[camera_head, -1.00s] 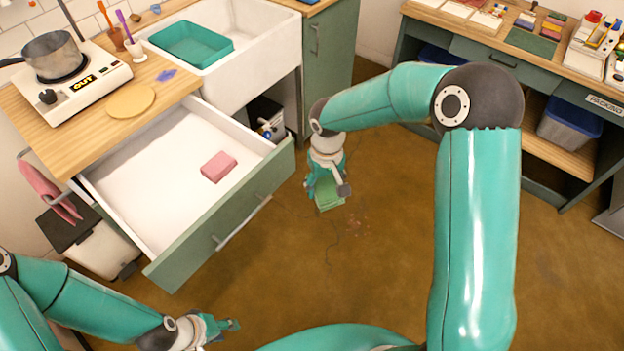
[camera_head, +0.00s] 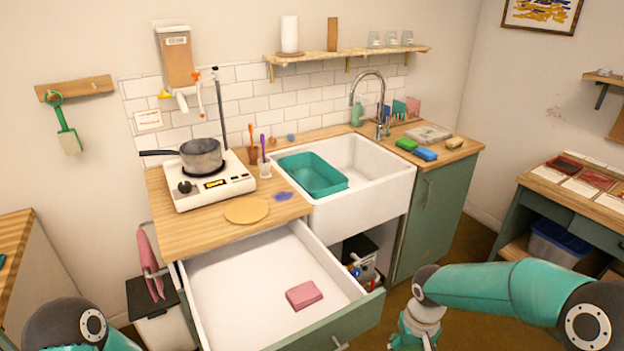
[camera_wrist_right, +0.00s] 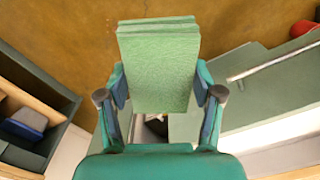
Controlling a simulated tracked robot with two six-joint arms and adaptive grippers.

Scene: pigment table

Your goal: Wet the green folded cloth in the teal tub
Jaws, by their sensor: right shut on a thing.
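The green folded cloth (camera_wrist_right: 158,68) is between the fingers of my right gripper (camera_wrist_right: 160,98), which is shut on it in the right wrist view. In the head view only the upper part of my right gripper (camera_head: 415,338) shows at the bottom edge, and the cloth is out of frame. The teal tub (camera_head: 313,176) sits in the left part of the white sink (camera_head: 378,188), up and left of my right gripper. No water can be made out in it. My left gripper is out of the frame, below the lower left.
An open drawer (camera_head: 232,292) holding a pink folded cloth (camera_head: 304,295) juts out below the counter. A hot plate (camera_head: 210,188) with a pot (camera_head: 201,155) stands left of the sink. A faucet (camera_head: 380,105) rises behind it. Green and blue blocks lie right of the sink.

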